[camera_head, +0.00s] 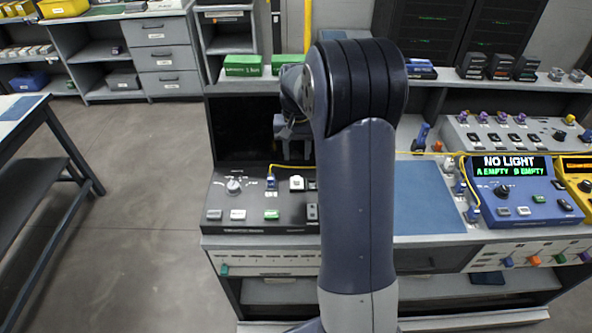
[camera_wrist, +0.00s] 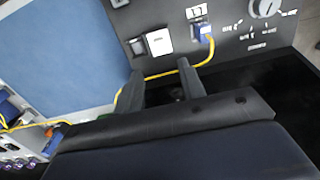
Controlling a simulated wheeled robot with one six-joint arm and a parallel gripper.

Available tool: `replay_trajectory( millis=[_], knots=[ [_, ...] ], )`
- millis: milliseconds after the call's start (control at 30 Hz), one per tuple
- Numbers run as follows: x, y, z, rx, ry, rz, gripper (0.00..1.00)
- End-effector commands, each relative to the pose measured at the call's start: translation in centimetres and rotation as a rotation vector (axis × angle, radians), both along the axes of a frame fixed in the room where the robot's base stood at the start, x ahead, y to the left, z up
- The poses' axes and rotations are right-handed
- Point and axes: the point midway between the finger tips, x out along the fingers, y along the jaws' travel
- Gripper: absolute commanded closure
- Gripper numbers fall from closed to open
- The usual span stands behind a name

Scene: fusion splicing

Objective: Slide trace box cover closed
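The dark box with a knob (camera_head: 245,205), which I take for the trace box, stands on the bench left of the blue mat. A yellow cable runs into a blue plug (camera_head: 271,182) on its top; the plug also shows in the wrist view (camera_wrist: 203,31). A small white square piece (camera_head: 297,183) sits beside the plug, also in the wrist view (camera_wrist: 157,39); I cannot tell whether it is the cover. My gripper (camera_wrist: 161,82) has its fingers apart with nothing clearly held, near the yellow cable. In the head view my arm hides part of the box.
A blue mat (camera_head: 425,197) lies clear right of the box. A blue device (camera_head: 510,190) reads "NO LIGHT, A EMPTY"; a yellow device stands beside it. A dark upright panel (camera_head: 245,128) rises behind the box. Green boxes (camera_head: 243,65) stand on the shelf above.

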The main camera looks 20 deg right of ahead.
Motion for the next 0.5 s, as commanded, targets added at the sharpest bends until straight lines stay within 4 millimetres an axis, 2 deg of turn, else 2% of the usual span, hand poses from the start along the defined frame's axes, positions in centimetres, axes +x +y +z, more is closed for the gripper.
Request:
replay_trajectory(
  millis=[300,500],
  knots=[
    [-0.1,0.1,-6.1,0.001,0.005,0.001,0.62],
    [-0.1,0.1,-8.4,0.001,0.002,0.001,0.62]
  ],
)
